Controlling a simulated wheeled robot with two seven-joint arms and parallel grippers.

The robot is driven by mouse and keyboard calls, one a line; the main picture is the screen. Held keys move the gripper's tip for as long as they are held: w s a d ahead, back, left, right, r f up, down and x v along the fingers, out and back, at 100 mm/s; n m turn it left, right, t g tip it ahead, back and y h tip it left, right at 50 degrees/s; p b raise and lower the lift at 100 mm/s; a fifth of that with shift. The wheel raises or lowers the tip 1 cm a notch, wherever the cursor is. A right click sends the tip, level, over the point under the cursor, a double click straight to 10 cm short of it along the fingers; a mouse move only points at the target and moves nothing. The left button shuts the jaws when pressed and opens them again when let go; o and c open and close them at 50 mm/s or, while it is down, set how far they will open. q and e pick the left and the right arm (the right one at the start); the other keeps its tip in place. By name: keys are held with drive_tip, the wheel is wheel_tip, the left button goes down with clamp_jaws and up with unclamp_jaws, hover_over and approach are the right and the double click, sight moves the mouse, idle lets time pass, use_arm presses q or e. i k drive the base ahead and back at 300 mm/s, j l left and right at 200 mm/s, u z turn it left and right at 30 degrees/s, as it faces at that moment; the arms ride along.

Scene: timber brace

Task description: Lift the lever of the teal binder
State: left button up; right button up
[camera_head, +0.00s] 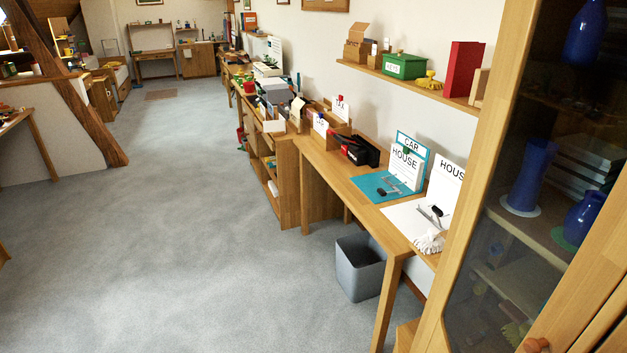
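The teal binder (372,187) lies open on the wooden desk along the right wall. Its flat cover rests on the desktop, and its other side stands upright behind papers marked "HOUSE" (405,165), with a "CAR" label at the top. A metal lever mechanism with a dark tip (393,181) shows on the flat side; its exact position is too small to tell. Neither of my grippers is in view.
A white binder (403,218) lies open beside it, nearer me, with a crumpled white thing (429,243) at the desk edge. A grey bin (360,268) stands under the desk (352,204). A glass-door cabinet (540,150) fills the right. The carpet (200,230) is clear.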

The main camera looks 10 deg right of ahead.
sight(381, 191)
drive_tip(key=i+j+u, duration=0.5)
drive_tip(key=i, duration=0.45)
drive_tip(key=i+z, duration=0.55)
drive_tip(key=z, duration=0.15)
drive_tip(key=i+j+z, duration=0.15)
drive_tip(key=z, duration=0.2)
drive_tip(key=i+l+z, duration=0.15)
drive_tip(key=z, duration=0.25)
drive_tip(key=i+z, duration=0.6)
drive_tip(key=z, duration=0.2)
drive_tip(key=i+z, duration=0.25)
drive_tip(key=z, duration=0.2)
drive_tip(key=i+z, duration=0.15)
drive_tip(key=i, duration=0.1)
